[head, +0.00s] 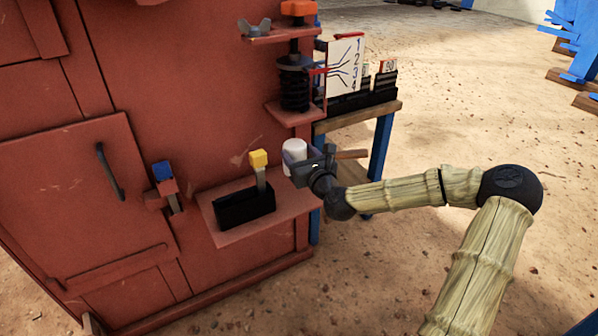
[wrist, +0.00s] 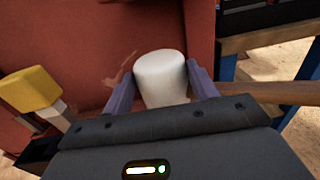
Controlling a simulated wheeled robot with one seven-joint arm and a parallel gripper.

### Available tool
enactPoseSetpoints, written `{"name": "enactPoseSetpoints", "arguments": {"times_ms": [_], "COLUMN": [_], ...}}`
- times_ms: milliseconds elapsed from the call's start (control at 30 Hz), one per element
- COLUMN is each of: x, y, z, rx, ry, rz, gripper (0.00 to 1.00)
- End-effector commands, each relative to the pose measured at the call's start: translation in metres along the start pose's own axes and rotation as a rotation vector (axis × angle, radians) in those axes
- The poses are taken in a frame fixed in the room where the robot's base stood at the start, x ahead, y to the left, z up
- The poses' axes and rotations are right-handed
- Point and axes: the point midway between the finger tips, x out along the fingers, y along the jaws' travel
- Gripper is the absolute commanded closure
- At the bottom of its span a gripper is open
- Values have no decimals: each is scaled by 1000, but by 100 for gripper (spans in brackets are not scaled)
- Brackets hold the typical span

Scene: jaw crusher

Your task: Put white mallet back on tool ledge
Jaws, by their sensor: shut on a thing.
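The white mallet (head: 294,153) has a white cylindrical head and a wooden handle that sticks out to the right. My gripper (head: 296,160) is shut on the mallet's head, with a purple finger on each side. The head also shows between the fingers in the wrist view (wrist: 162,78), with the handle behind the right finger. The red ledge (head: 285,207) juts from the red machine. The mallet is over or near the ledge's right end; I cannot tell its exact height above it.
A black holder (head: 243,207) with a yellow-topped tool (head: 258,160) stands on the ledge, left of my gripper. A higher red shelf (head: 291,112) carries a black spring (head: 295,88). A blue-legged table (head: 382,135) stands behind. The ledge's right part looks clear.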

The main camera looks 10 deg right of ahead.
Motion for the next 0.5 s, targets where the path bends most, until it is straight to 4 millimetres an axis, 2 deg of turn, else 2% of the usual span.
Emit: {"name": "enactPoseSetpoints", "arguments": {"times_ms": [133, 233, 500], "x": [0, 0, 0], "y": [0, 0, 0], "z": [2, -5, -48], "rx": [-1, -2, -3], "ry": [-3, -3, -2], "rz": [0, 0, 1], "gripper": [86, 86, 86]}}
